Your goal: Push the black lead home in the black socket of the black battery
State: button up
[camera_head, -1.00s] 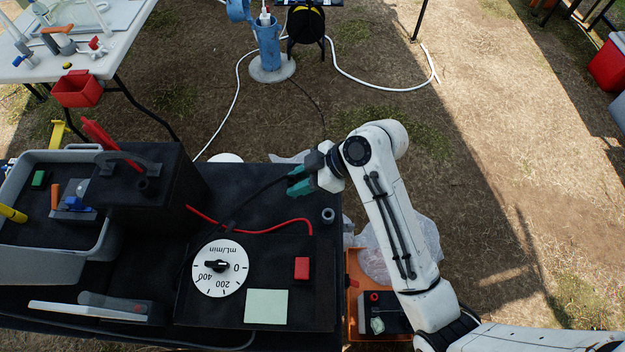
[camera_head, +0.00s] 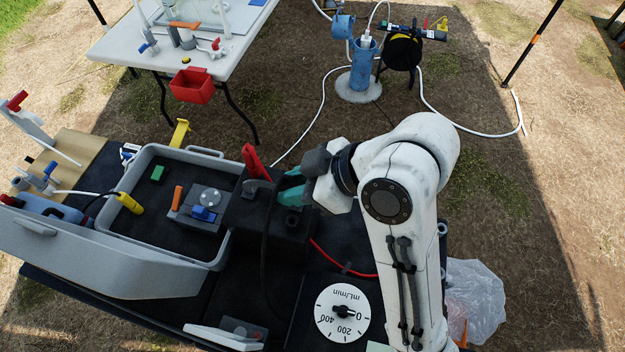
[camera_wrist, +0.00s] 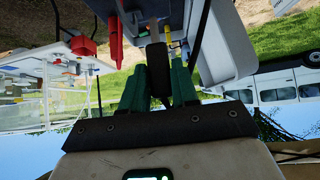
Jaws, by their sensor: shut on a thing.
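The black battery (camera_head: 240,213) is a dark box on the black table, partly hidden by my gripper and arm. A red plug (camera_head: 252,162) stands up from its top, and it also shows in the wrist view (camera_wrist: 115,42). My gripper (camera_head: 287,188), with teal fingers, is over the top of the battery, right of the red plug. In the wrist view its fingers (camera_wrist: 159,84) are shut on the dark end of the black lead (camera_wrist: 156,62). The lead's cable (camera_head: 264,245) hangs down in front of the battery. I cannot tell whether the lead's tip is in the black socket.
A grey bin (camera_head: 222,250) with small parts stands left of the battery. A red wire (camera_head: 345,267) runs to the right. The dial (camera_head: 342,312) is in front. A white table (camera_head: 130,45) and a blue wellhead (camera_head: 363,65) stand behind.

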jog(key=shift+a+r, duration=0.1)
jog(key=shift+a, duration=0.05)
dwell(0.3)
notch_tip(320, 180, down, 6)
jog(key=b, duration=0.3)
jog(key=shift+b, duration=0.3)
jog(key=shift+r+p, duration=0.1)
jog(key=shift+p, duration=0.75)
dwell(1.5)
jog(key=shift+f+b, duration=1.25)
jog(key=shift+f, duration=0.9)
jog(key=o, duration=1)
